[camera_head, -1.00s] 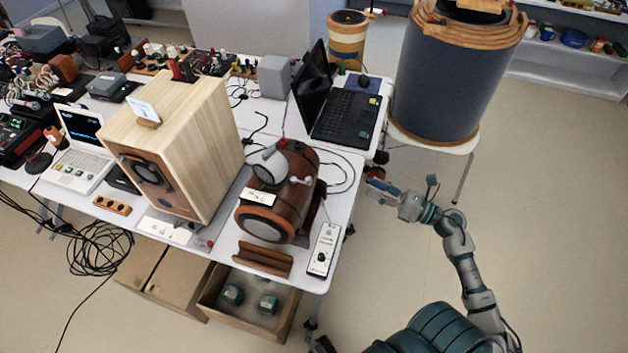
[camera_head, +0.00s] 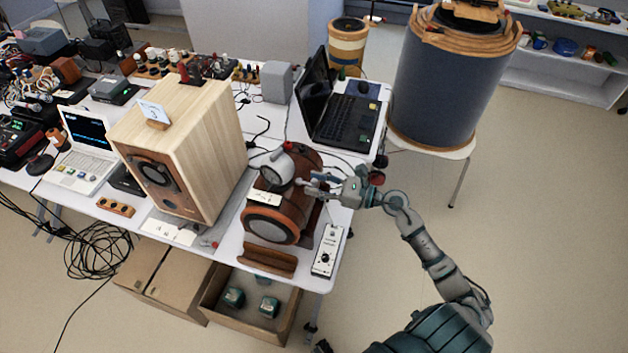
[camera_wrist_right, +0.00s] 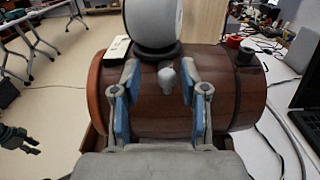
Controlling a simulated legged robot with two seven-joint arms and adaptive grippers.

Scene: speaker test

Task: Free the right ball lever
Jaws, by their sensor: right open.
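A brown wooden barrel-shaped speaker (camera_head: 275,222) lies on its side near the table's front right corner. A round white-faced part (camera_head: 277,168) sits on top of it. In the right wrist view the barrel (camera_wrist_right: 150,115) fills the middle, with the grey ball lever (camera_wrist_right: 167,76) at the base of the round part (camera_wrist_right: 154,20). My right gripper (camera_head: 308,187) reaches in from the right. Its blue-padded fingers (camera_wrist_right: 159,82) are open, one on each side of the ball lever, with visible gaps. A dark hand, likely my left gripper (camera_wrist_right: 20,139), shows at the left edge; its jaw state is unclear.
A large wooden box speaker (camera_head: 185,150) stands left of the barrel. An open black laptop (camera_head: 340,110) is behind it. A white control box (camera_head: 327,250) and a wooden cradle (camera_head: 267,259) lie in front. A big dark drum (camera_head: 435,85) stands at the back right.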

